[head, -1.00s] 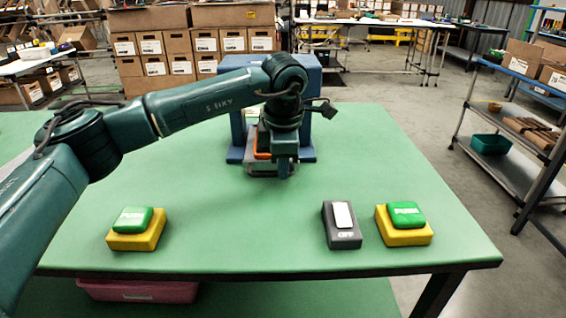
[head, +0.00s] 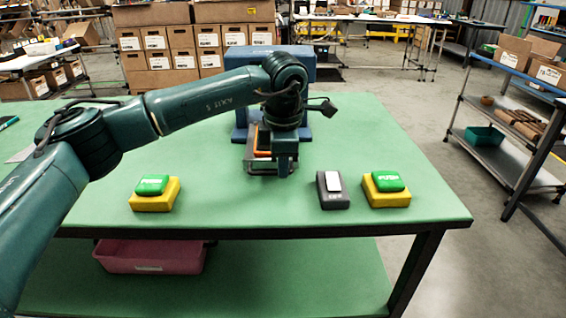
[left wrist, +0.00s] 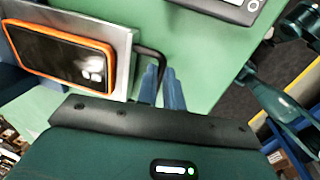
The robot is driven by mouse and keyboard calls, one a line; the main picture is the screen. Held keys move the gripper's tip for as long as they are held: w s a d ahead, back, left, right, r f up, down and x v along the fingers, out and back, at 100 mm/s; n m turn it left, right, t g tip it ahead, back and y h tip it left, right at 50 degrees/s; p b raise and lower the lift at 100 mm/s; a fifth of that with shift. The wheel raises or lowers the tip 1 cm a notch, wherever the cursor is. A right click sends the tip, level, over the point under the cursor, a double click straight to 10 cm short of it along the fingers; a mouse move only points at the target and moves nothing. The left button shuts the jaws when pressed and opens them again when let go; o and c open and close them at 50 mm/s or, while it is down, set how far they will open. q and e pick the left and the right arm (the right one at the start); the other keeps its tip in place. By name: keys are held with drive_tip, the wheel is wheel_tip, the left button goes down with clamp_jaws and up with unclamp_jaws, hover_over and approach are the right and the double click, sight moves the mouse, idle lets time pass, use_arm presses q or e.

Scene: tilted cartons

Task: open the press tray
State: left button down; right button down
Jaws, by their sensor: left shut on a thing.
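The blue press (head: 302,68) stands at the back of the green table, partly hidden by my left arm. Its grey tray (head: 256,166) sticks out from under it towards the front. An orange-rimmed dark object (left wrist: 62,50) lies in the tray. In the left wrist view the tray's grey wall (left wrist: 124,62) carries a dark bar handle (left wrist: 152,52). My left gripper (head: 284,168) is at the tray's front; its blue fingers (left wrist: 163,86) are shut on the handle, also in the left wrist view. My right gripper is in neither view.
On the green table (head: 235,205), a yellow block with a green button (head: 154,187) stands at left and another (head: 387,183) at right. A dark switch box (head: 333,203) is beside the right one. A pink bin (head: 150,257) sits below. The table's front middle is clear.

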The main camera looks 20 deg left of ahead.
use_arm(q)
drive_tip(key=c, duration=1.5)
unclamp_jaws()
drive_tip(key=shift+r, duration=0.15)
drive_tip(key=r, duration=0.4)
drive_tip(key=s+r, duration=0.1)
drive_tip(key=r, duration=0.3)
drive_tip(key=s+r+p, duration=0.1)
drive_tip(key=r, duration=0.3)
drive_tip(key=shift+s+d+r, duration=0.1)
drive_tip(key=shift+d+r, duration=0.25)
drive_tip(key=shift+r, duration=0.05)
